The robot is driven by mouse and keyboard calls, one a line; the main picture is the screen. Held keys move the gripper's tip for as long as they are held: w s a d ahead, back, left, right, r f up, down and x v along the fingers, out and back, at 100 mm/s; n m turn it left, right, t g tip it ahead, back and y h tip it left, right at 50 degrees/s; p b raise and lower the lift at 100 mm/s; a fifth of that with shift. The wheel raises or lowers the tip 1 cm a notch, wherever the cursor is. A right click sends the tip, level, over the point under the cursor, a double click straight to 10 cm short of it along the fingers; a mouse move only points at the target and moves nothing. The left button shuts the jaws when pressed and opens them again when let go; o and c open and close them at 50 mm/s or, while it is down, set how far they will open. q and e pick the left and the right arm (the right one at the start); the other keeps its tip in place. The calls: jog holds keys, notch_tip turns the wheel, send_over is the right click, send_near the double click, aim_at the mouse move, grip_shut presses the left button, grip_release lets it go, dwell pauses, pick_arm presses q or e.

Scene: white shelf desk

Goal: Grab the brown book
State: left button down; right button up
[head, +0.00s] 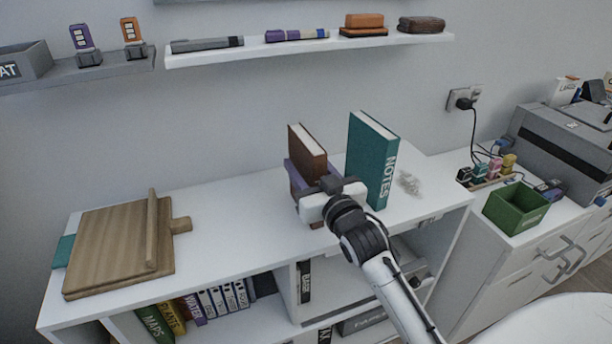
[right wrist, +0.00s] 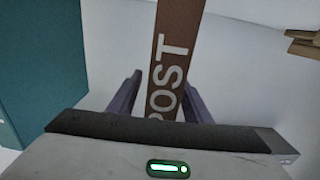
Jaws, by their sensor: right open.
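The brown book (head: 307,150) stands upright on the white shelf desk (head: 240,213), its spine partly hidden by my gripper in the head view. My right gripper (head: 302,180) is in front of it. In the right wrist view the brown book (right wrist: 176,60) shows the letters "POST" on its spine. There the purple fingers of my right gripper (right wrist: 158,98) are open, one on each side of the spine, with gaps showing. I cannot tell how deep the fingers reach along the book. My left gripper is not in view.
A teal NOTES book (head: 372,158) stands upright just right of the brown book; it also shows in the right wrist view (right wrist: 40,60). A wooden stand (head: 118,248) lies at the left. A green box (head: 516,208) and grey printer (head: 565,145) are at the right.

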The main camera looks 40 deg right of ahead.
grip_shut()
jog(key=shift+r, duration=0.15)
